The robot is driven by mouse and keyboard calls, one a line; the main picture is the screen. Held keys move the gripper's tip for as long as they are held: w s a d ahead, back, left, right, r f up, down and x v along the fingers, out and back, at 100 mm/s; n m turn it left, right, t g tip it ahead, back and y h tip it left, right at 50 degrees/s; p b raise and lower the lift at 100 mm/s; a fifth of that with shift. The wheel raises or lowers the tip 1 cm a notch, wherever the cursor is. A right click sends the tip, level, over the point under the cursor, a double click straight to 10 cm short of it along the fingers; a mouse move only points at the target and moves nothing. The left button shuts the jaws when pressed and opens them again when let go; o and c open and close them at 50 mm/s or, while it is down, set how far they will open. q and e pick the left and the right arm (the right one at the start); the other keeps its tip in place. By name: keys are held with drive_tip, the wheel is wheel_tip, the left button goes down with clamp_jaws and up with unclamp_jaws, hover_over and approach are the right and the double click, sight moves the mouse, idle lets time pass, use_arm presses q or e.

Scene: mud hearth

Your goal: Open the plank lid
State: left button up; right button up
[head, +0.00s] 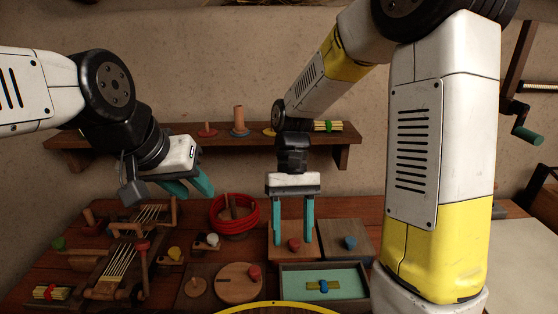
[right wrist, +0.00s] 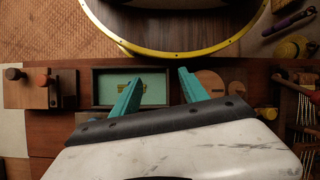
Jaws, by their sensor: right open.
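I cannot tell for certain which piece is the plank lid. A flat brown wooden board with a red knob (head: 293,245) lies on the table below my right gripper. A greyer board with a blue knob (head: 350,243) lies just to its right. My right gripper (head: 294,241) points down with its teal fingers apart and empty; in the head view the red knob shows between the fingertips, but contact is unclear. The fingers also show in the right wrist view (right wrist: 160,92). My left gripper (head: 197,190) hangs at the left above the table, its fingers apart and empty.
A teal-lined tray (head: 283,294) holds a banded yellow bundle. A round wooden disc with a red knob (head: 238,286), a red coil (head: 233,226) and stringed wooden frames (head: 118,265) crowd the left. A wall shelf (head: 200,140) is behind. A yellow-rimmed round edge (right wrist: 150,48) is in front.

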drive_tip(key=s+d+r+m+t+y, duration=0.2)
drive_tip(key=s+d+r+t, duration=0.1)
drive_tip(key=d+r+t, duration=0.85)
drive_tip(key=n+g+h, duration=0.2)
drive_tip(key=g, duration=0.4)
hover_over(295, 241)
wheel_tip(295, 241, down, 16)
drive_tip(key=shift+s+r, duration=0.1)
wheel_tip(295, 241, down, 8)
drive_tip(key=shift+r, duration=0.25)
clamp_jaws()
idle(0.5)
